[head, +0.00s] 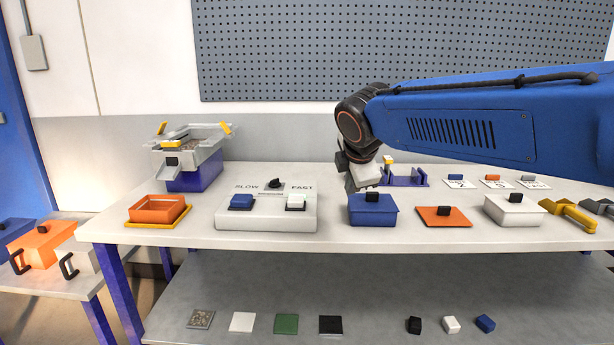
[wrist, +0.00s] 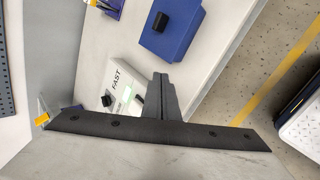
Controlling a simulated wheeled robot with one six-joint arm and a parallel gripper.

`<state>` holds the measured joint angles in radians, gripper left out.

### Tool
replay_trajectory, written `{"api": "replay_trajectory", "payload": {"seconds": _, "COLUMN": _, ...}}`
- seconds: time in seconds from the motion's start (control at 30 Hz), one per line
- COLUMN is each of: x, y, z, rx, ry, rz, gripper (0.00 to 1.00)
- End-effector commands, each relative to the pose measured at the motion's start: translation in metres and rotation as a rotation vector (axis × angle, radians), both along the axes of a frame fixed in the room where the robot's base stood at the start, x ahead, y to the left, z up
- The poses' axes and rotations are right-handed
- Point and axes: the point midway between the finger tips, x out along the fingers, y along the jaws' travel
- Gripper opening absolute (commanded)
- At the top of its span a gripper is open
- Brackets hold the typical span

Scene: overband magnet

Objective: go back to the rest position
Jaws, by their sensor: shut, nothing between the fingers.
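My gripper (head: 364,182) hangs from my blue arm over the white table (head: 340,236), just above and behind the blue lidded box (head: 372,212) with a black knob. In the wrist view my gripper (wrist: 160,92) shows its dark fingers together with nothing between them. The blue box (wrist: 172,28) lies beyond the fingers in that view, apart from them. Part of the control box (wrist: 120,85) with the word FAST shows beside the fingers.
The control box (head: 266,212) with a knob and two buttons stands left of the blue box. An orange lid (head: 443,216) and a white box (head: 514,211) stand to the right. An orange tray (head: 157,211) and a grey-blue machine (head: 190,155) are at the left. A pegboard (head: 400,45) hangs behind.

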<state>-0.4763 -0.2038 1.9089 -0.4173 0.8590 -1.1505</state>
Motion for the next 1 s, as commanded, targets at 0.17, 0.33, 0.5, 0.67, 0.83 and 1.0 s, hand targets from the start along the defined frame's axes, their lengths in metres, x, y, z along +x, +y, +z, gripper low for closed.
{"api": "replay_trajectory", "payload": {"seconds": 0.17, "x": -0.056, "y": -0.066, "z": -0.025, "rx": 0.191, "ry": 0.050, "rz": -0.284, "gripper": 0.00}}
{"api": "replay_trajectory", "payload": {"seconds": 0.33, "x": -0.114, "y": -0.114, "z": -0.057, "rx": 0.371, "ry": 0.092, "rz": -0.564, "gripper": 0.00}}
{"api": "replay_trajectory", "payload": {"seconds": 0.5, "x": -0.174, "y": -0.150, "z": -0.092, "rx": 0.547, "ry": 0.125, "rz": -0.846, "gripper": 0.00}}
{"api": "replay_trajectory", "payload": {"seconds": 0.67, "x": -0.230, "y": -0.172, "z": -0.129, "rx": 0.711, "ry": 0.148, "rz": -1.114, "gripper": 0.00}}
{"api": "replay_trajectory", "payload": {"seconds": 0.83, "x": -0.278, "y": -0.184, "z": -0.165, "rx": 0.856, "ry": 0.165, "rz": -1.362, "gripper": 0.00}}
{"api": "replay_trajectory", "payload": {"seconds": 1.0, "x": -0.304, "y": -0.186, "z": -0.187, "rx": 0.940, "ry": 0.174, "rz": -1.505, "gripper": 0.00}}
